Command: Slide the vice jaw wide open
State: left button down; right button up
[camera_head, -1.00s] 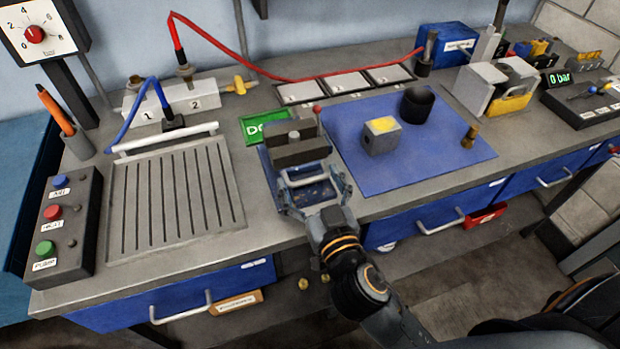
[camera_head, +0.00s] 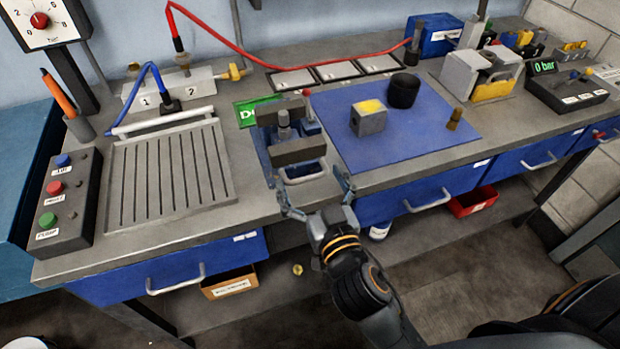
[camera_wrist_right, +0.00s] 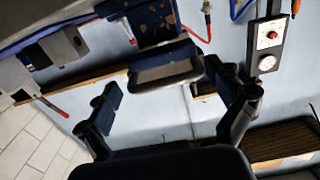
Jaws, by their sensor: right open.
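The blue vice (camera_head: 268,158) stands at the bench's front edge, left of the blue mat. Its dark back jaw (camera_head: 280,111) and front jaw (camera_head: 298,151) are apart, with a clear gap between them. A grey cylindrical piece (camera_head: 284,127) shows in that gap. A pale handle (camera_head: 303,175) sticks out from the front jaw. My right gripper (camera_head: 313,188) is open and empty, its fingers spread on either side just in front of the handle. The handle also shows between the fingers in the right wrist view (camera_wrist_right: 165,70). My left gripper is not in view.
On the blue mat (camera_head: 430,140) are a grey block (camera_head: 369,118), a black cup (camera_head: 403,91) and a brass piece (camera_head: 454,119). A slatted plate (camera_head: 170,175) and button box (camera_head: 68,200) lie left. A drawer handle (camera_head: 428,202) juts out right of my arm.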

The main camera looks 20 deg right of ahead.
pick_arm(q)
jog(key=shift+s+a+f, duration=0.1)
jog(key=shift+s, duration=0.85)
pick_arm(e)
jog(key=s, duration=0.7)
jog(key=shift+s+d, duration=0.15)
jog(key=shift+s, duration=0.1)
jog(key=s+a+f+n+g, duration=0.1)
jog(key=s+f+g, duration=0.15)
jog(key=f, duration=1.05)
jog(key=s+f+n+g+y, duration=0.1)
jog(key=s+f+g, duration=0.15)
jog(key=f, duration=1.05)
jog(key=s+a+f+n+g, duration=0.1)
jog(key=f+g, duration=0.3)
jog(key=f, duration=0.9)
jog(key=s+d+f+g, duration=0.4)
jog(key=s+d+f, duration=0.2)
jog(key=s+f, duration=0.5)
jog(key=s+d+f+m+g+h, duration=0.1)
jog(key=s+d+f+g, duration=0.3)
jog(key=s+f, duration=0.6)
jog(key=s+d, duration=0.2)
jog(key=s, duration=0.1)
jog(key=shift+f+h, duration=0.3)
jog(key=shift+f, duration=0.1)
